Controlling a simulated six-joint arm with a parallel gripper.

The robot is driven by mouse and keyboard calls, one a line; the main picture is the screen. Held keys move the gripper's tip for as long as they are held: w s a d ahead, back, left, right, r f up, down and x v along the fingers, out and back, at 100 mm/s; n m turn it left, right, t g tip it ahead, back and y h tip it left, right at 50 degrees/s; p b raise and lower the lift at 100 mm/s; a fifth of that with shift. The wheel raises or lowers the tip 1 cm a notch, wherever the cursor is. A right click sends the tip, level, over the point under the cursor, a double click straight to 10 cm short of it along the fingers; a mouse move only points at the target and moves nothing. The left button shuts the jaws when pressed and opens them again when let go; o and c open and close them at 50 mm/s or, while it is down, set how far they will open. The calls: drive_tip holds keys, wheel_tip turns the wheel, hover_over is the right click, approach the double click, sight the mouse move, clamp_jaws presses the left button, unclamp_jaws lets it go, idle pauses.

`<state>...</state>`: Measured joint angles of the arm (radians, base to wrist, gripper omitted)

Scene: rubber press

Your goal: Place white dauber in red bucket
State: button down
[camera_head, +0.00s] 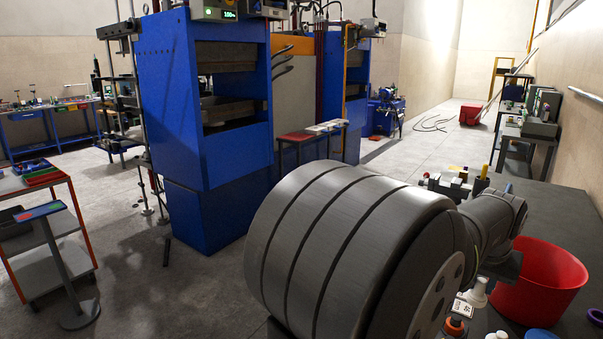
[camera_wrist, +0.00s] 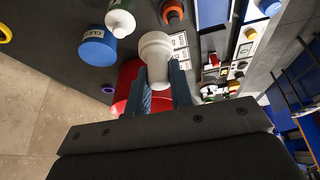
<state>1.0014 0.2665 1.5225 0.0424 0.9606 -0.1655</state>
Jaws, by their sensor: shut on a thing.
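The white dauber (camera_wrist: 156,58) is between the two fingers of my gripper (camera_wrist: 162,92) in the wrist view, and the fingers are shut on it. In the head view a white piece that appears to be this dauber (camera_head: 477,291) shows just left of the red bucket (camera_head: 540,284). My gripper is partly hidden there behind my arm. The red bucket also shows in the wrist view (camera_wrist: 127,80), partly hidden behind the fingers. The dauber appears beside the bucket, not inside it; its height above the table is unclear.
On the dark table (camera_head: 563,222), a blue labelled container (camera_wrist: 97,46), a white bottle with a green collar (camera_wrist: 120,22) and an orange-ringed item (camera_wrist: 172,12) stand close by. Printed cards (camera_wrist: 181,41) lie near the dauber. Small tools (camera_head: 450,186) stand at the table's far end.

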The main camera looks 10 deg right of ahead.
drive_tip(key=w, duration=0.8)
drive_tip(key=w+a+f+n, duration=0.3)
drive_tip(key=w+a+f, duration=0.6)
drive_tip(key=w+a, duration=0.45)
drive_tip(key=a+f+n+y, duration=0.1)
drive_tip(key=a+f, duration=0.4)
drive_tip(key=a, duration=0.5)
drive_tip(key=w+a+f+n+t+y, duration=0.1)
drive_tip(key=a+f+n, duration=0.2)
drive_tip(key=a+f, duration=0.3)
drive_tip(key=w+a+f+n+y, duration=0.1)
drive_tip(key=a+f, duration=0.5)
drive_tip(key=a, duration=1)
drive_tip(key=shift+w+n+t, duration=0.2)
drive_tip(key=shift+n+t, duration=0.1)
drive_tip(key=shift+n, duration=0.6)
